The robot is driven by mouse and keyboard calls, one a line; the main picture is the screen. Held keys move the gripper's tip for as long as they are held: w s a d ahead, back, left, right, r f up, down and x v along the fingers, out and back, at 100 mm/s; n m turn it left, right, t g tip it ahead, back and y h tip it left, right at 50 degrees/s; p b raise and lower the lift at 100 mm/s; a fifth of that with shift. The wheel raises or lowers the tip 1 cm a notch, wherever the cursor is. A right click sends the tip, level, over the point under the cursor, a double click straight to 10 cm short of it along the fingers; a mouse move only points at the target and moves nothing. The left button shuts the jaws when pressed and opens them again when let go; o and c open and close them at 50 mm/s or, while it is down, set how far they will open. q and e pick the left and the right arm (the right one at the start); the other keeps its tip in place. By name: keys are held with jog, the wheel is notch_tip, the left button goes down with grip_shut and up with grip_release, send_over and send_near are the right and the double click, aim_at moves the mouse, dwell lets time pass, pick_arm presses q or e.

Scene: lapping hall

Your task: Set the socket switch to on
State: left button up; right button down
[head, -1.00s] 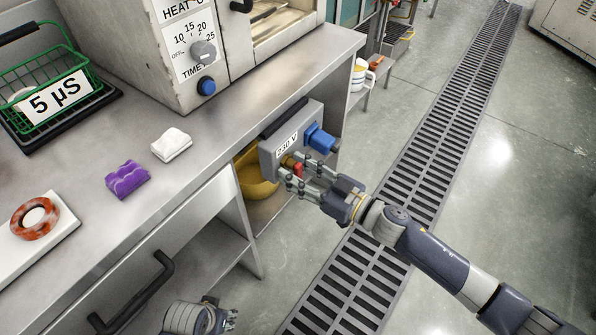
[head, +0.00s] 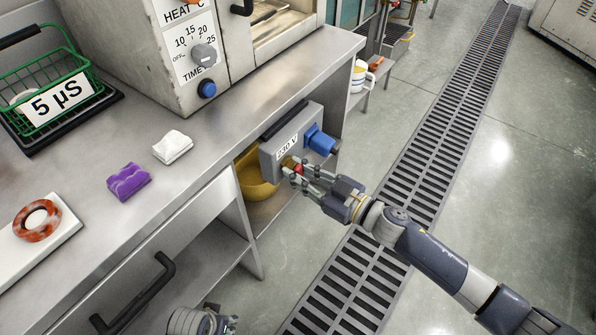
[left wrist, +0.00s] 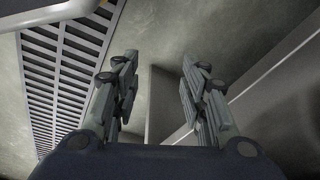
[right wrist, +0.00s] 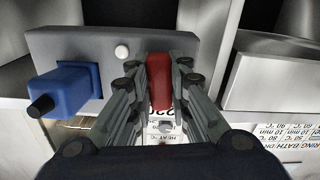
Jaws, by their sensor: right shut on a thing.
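The grey socket box (head: 268,158) is mounted on the bench's front edge, labelled 230 V, with a blue plug (head: 320,141) in its right part. Its red switch lever (head: 298,168) sits on the front face; the right wrist view shows the red lever (right wrist: 159,80) between the fingers. My right gripper (head: 301,174) is shut on this lever. The fingers hide part of the lever and the face around it. My left gripper (head: 228,319) is low at the bottom edge of the head view; in the left wrist view its fingers (left wrist: 155,85) are apart and empty.
The steel bench (head: 240,95) carries an oven (head: 150,50), a green basket (head: 50,95), a purple sponge (head: 129,181) and a white cloth (head: 172,147). A yellow bowl (head: 256,183) sits below, behind the box. Floor with a drain grate (head: 420,170) lies open at right.

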jog(key=n, duration=0.3)
jog(key=n+p, duration=0.1)
jog(key=shift+w+d+r, duration=0.15)
jog(key=shift+w+d, duration=0.05)
jog(key=shift+w, duration=0.05)
jog(key=n, duration=0.4)
jog(key=shift+w+d+r+p, duration=0.1)
jog(key=shift+w+r+p, duration=0.05)
jog(key=shift+p, duration=0.15)
jog(key=shift+n, duration=0.9)
jog(key=n, duration=0.3)
jog(key=shift+w+d+r+n, duration=0.1)
jog(key=shift+w+r+n, duration=0.05)
jog(key=shift+r+n, duration=0.15)
jog(key=shift+n, duration=0.6)
jog(key=shift+r+n, duration=0.15)
jog(key=shift+n, duration=0.55)
pick_arm(q)
jog(key=f, duration=0.1)
jog(key=s+f, duration=0.1)
jog(key=f, duration=0.2)
jog(key=shift+s+f, duration=0.3)
jog(key=shift+s, duration=0.2)
pick_arm(e)
jog(key=shift+n, duration=0.3)
